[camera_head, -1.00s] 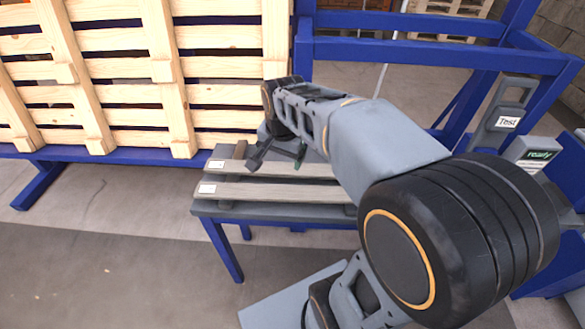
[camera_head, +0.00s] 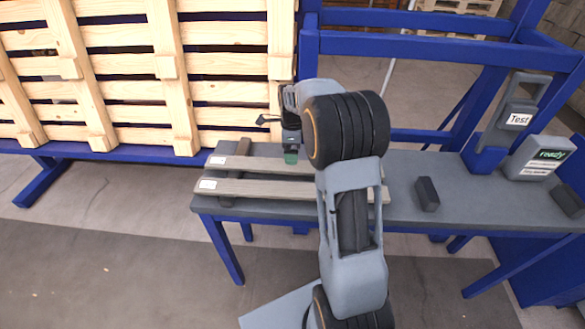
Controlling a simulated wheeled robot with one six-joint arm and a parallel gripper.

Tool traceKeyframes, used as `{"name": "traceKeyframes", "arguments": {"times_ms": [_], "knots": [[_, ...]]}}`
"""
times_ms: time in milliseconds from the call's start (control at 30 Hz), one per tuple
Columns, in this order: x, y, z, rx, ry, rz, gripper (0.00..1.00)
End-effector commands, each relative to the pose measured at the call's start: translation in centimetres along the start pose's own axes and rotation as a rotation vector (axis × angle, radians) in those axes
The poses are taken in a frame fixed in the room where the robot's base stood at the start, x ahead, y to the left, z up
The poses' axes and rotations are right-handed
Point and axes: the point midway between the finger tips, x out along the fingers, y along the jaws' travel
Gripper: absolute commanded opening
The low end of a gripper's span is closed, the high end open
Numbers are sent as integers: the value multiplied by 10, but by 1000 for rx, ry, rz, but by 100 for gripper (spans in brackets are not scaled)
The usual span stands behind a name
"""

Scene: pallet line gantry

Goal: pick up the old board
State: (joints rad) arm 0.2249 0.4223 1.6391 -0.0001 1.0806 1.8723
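Two boards with small white labels at their left ends lie side by side on the grey bench top. The rear board (camera_head: 262,164) looks paler. The front board (camera_head: 270,188) looks greyer and more weathered. The label writing is too small to read, so I cannot tell for sure which is the old board. My gripper (camera_head: 291,157) points down over the rear board, near its middle. I see it edge-on, so its opening and any contact with the board are unclear. My arm hides the right part of the rear board.
The boards lie across dark wooden bearers (camera_head: 238,160) on the bench (camera_head: 400,205). A dark block (camera_head: 427,194) stands right of my arm. A "Test" device (camera_head: 517,118) and a "ready" box (camera_head: 545,157) stand at the right. A large pallet (camera_head: 130,80) stands upright behind, beside a blue frame (camera_head: 420,48).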

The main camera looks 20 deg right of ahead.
Motion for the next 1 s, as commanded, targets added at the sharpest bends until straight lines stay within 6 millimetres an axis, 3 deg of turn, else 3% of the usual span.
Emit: {"name": "traceKeyframes", "arguments": {"times_ms": [333,600,1000], "knots": [[25,0,-1,-1,0,1,94],[60,-1,-2,-1,0,2,94],[68,-2,-2,-2,-1,-1,92]]}}
